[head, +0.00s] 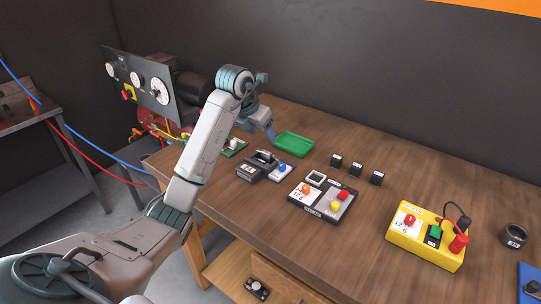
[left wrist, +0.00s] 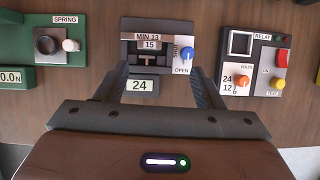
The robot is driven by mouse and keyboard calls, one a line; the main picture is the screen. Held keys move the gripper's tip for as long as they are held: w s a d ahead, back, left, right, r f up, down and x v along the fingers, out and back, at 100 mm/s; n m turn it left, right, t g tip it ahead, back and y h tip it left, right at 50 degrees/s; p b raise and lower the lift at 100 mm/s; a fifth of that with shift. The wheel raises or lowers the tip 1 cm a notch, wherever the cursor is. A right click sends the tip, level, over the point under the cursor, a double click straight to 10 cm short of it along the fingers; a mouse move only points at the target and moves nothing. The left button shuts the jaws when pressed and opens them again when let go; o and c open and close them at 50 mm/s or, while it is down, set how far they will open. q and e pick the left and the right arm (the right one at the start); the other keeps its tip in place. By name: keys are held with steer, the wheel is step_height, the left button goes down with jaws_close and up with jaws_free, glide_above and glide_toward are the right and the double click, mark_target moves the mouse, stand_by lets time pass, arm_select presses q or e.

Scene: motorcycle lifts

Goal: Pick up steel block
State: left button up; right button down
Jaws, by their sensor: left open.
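Three small dark cubes with pale labels stand in a row on the workbench in the head view: a left cube (head: 336,160), a middle cube (head: 356,169) and a right cube (head: 376,179). Their labels are too small to read, so I cannot tell which, if any, is the steel block. My left gripper (head: 268,132) is over the back left of the bench, left of the cubes and apart from them. In the left wrist view my left gripper (left wrist: 158,72) is open above a dark device (left wrist: 135,30) with a blue knob. My right gripper is not in view.
A green tray (head: 294,144) lies between the gripper and the cubes. A panel with red and yellow buttons (head: 323,202) and a yellow box (head: 425,236) stand nearer the front. A dark round cup (head: 513,236) is far right. Bench around the cubes is clear.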

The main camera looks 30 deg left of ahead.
mark_target(266, 152)
arm_select(q)
steer(key=f+b, duration=0.1)
steer(key=b, duration=0.1)
steer(key=f, duration=0.1)
steer(key=shift+w+a+f+b, duration=0.25)
steer(key=shift+a+f+b, duration=0.05)
steer(key=shift+a+b, duration=0.1)
steer(key=p+x, duration=0.2)
steer(key=x, duration=0.1)
steer(key=shift+w+a+f, duration=0.15)
steer(key=shift+w, duration=0.15)
steer(key=p+x, duration=0.1)
steer(key=x, duration=0.2)
steer(key=shift+w+a+f+p, duration=0.15)
steer(key=shift+f+p, duration=0.05)
steer(key=shift+p, duration=0.2)
steer(key=shift+w+f, duration=0.15)
steer(key=shift+f, duration=0.2)
steer(key=shift+r, duration=0.1)
steer(key=c, duration=1.3)
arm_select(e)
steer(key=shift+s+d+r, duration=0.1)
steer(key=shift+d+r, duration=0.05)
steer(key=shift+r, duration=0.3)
